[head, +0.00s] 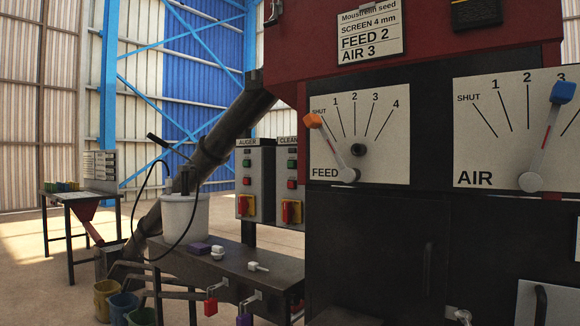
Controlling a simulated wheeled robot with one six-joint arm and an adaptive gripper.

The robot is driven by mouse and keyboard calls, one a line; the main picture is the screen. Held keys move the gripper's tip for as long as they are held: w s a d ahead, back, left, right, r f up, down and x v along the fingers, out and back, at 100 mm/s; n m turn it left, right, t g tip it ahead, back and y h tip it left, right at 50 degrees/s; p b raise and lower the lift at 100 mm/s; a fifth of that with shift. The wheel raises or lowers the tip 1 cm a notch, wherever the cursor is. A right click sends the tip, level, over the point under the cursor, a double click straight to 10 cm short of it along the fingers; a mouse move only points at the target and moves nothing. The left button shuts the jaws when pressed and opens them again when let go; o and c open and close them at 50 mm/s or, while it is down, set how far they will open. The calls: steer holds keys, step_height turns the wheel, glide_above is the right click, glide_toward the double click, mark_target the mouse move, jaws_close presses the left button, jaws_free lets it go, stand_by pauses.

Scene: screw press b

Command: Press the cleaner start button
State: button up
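The cleaner control box (281,200) is a grey box labelled "CLEAN", the rest of the label being cut off by the dark machine on its right. A green button (291,163) and a red button (291,185) show on its face, with a small green spot above them. Below them is a red and yellow rotary switch (291,211). Which green part is the start button is too small to read. My gripper is not in the head view.
A similar auger box (247,205) stands left of the cleaner box. A dark table (230,262) with a white bucket (184,215) and padlocks stands below. A dark slanted tube (215,145) passes behind. The orange feed lever (332,147) points near SHUT; the blue air lever (546,138) near 3.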

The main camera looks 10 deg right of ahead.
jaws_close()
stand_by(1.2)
